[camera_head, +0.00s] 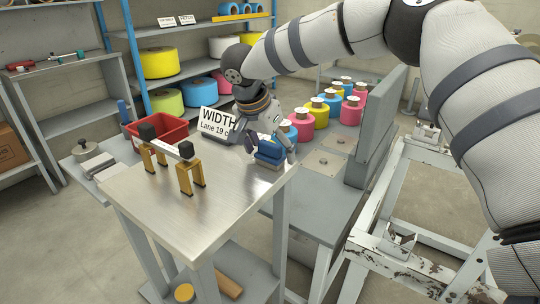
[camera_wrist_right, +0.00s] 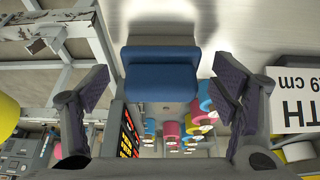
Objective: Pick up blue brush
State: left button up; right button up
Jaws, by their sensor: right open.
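The blue brush (camera_head: 269,153) lies on the right edge of the metal table (camera_head: 215,205), with a tan layer below its blue body. In the right wrist view the blue brush (camera_wrist_right: 160,70) sits centrally, between and ahead of the two fingers. In the wrist view my right gripper (camera_wrist_right: 164,80) is open, with a clear gap on each side of the brush. The brush is partly hidden by the gripper in the head view. My left gripper is not seen.
A white "WIDTH" sign (camera_head: 217,123) stands just left of the gripper. Several coloured spools (camera_head: 320,112) stand behind right. The table's front is clear.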

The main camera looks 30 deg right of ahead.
jog(key=c, duration=1.2)
jog(key=shift+c, duration=0.2)
notch_tip(320, 180, up, 3)
jog(key=shift+w+f, duration=0.1)
jog(key=shift+f, duration=0.05)
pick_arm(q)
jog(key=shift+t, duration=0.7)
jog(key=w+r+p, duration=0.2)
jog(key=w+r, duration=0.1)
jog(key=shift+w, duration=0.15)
pick_arm(e)
jog(key=s+d+r, duration=0.1)
jog(key=s+r, duration=0.9)
jog(key=s, duration=0.4)
jog(key=shift+d+r, duration=0.15)
jog(key=shift+d, duration=0.05)
